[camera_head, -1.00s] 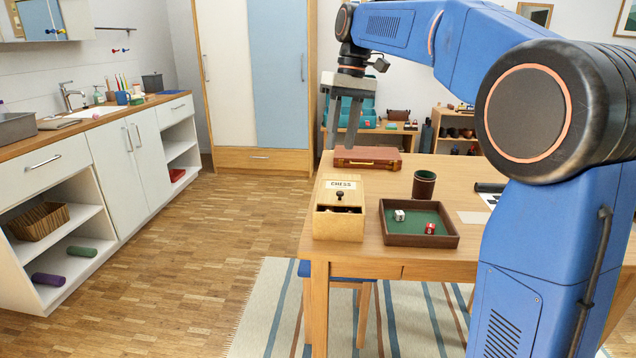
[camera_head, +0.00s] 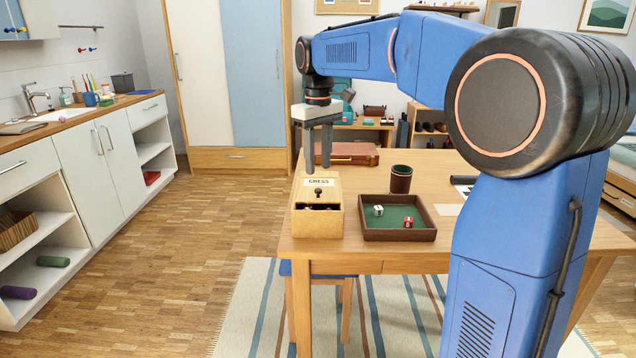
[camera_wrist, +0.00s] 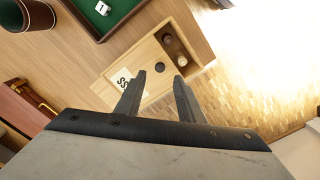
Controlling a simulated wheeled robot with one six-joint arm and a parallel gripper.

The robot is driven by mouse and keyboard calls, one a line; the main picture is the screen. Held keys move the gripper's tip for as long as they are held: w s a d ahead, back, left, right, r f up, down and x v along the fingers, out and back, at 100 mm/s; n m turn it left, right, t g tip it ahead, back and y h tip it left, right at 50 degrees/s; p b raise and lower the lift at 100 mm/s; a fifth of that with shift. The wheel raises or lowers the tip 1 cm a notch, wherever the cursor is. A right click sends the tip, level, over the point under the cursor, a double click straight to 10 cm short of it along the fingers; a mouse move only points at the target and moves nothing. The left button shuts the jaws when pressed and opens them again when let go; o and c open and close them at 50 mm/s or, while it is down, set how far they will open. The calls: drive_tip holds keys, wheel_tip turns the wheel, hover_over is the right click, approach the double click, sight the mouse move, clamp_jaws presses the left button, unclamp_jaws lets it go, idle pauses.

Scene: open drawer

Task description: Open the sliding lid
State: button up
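A wooden chess box (camera_head: 318,222) stands at the table's near left corner. Its sliding lid (camera_head: 325,186) has a "CHESS" label and a small dark knob (camera_head: 318,193). The lid is partly open: a gap at the near end shows dark round pieces inside. In the wrist view, the box (camera_wrist: 117,72), the knob (camera_wrist: 160,67) and the gap with pieces (camera_wrist: 180,58) are ahead of the fingers. My gripper (camera_head: 318,170) points down above the label end of the lid, fingers apart and empty. The knob lies roughly between the fingertip lines in the wrist view (camera_wrist: 160,76).
A dice tray (camera_head: 400,234) with green felt and two dice stands right of the box. A brown cup (camera_head: 401,179) is behind the tray. A red-brown case (camera_head: 346,153) lies behind the box. The table's left and front edges are close to the box.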

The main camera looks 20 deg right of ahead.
sight(318, 189)
wheel_tip(318, 189, down, 6)
drive_tip(key=shift+f, duration=0.25)
drive_tip(key=shift+c, duration=0.3)
clamp_jaws()
